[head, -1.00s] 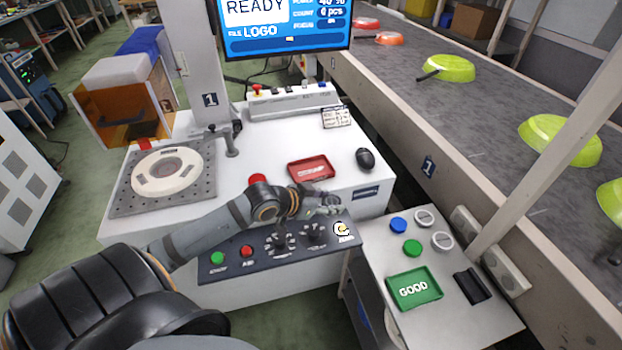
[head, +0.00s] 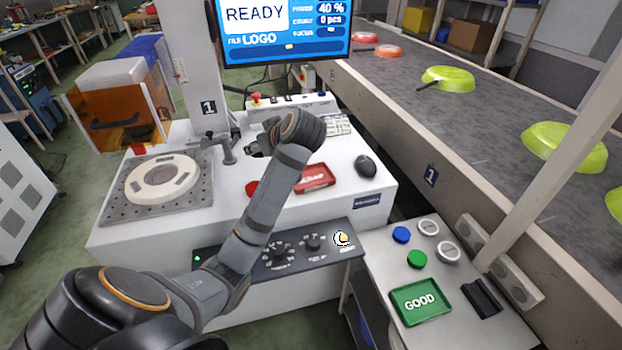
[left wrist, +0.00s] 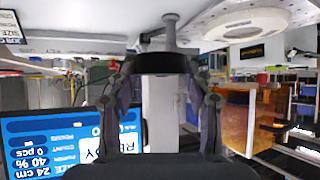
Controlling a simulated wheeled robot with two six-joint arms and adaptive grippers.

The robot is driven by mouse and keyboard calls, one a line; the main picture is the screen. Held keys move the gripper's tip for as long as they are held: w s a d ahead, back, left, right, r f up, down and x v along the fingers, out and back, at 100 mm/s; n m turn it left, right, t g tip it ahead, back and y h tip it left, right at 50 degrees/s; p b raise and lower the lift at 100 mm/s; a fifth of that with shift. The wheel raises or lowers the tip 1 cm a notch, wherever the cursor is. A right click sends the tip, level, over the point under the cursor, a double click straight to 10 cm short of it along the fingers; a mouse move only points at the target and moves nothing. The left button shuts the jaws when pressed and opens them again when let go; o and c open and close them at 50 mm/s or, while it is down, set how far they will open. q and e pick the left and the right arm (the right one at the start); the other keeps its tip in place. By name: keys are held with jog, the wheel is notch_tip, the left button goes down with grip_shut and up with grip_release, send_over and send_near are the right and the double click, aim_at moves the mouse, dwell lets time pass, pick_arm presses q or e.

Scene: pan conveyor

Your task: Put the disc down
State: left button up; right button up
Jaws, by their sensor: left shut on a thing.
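My left gripper (head: 256,149) is above the white machine table, near the grey post (head: 228,150). In the left wrist view, its two fingers (left wrist: 163,68) close on a dark thing (left wrist: 165,63) seen nearly edge-on. I take this for the disc, but its face does not show. In the head view the held thing is too small to make out against the gripper. A white round ring fixture (head: 162,183) lies on a perforated plate (head: 112,209) to the left of the gripper. My right gripper is out of view.
A green GOOD tray (head: 420,303) is on the side table (head: 385,262). A conveyor (head: 480,124) carries green pans. An orange-windowed box (head: 115,100) stands behind the fixture.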

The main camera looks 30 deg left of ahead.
pick_arm(q)
jog(key=w+d+f, duration=0.4)
jog(key=w+d, duration=0.2)
jog(key=w, duration=0.1)
send_over(313, 181)
notch_tip(313, 181, down, 5)
jog(key=shift+s+a+f, duration=0.1)
jog(key=shift+s, duration=0.05)
jog(key=shift+f, duration=1.75)
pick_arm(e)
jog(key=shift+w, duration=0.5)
pick_arm(q)
jog(key=shift+b, duration=0.3)
jog(key=o, duration=1.2)
jog(key=shift+f, duration=0.1)
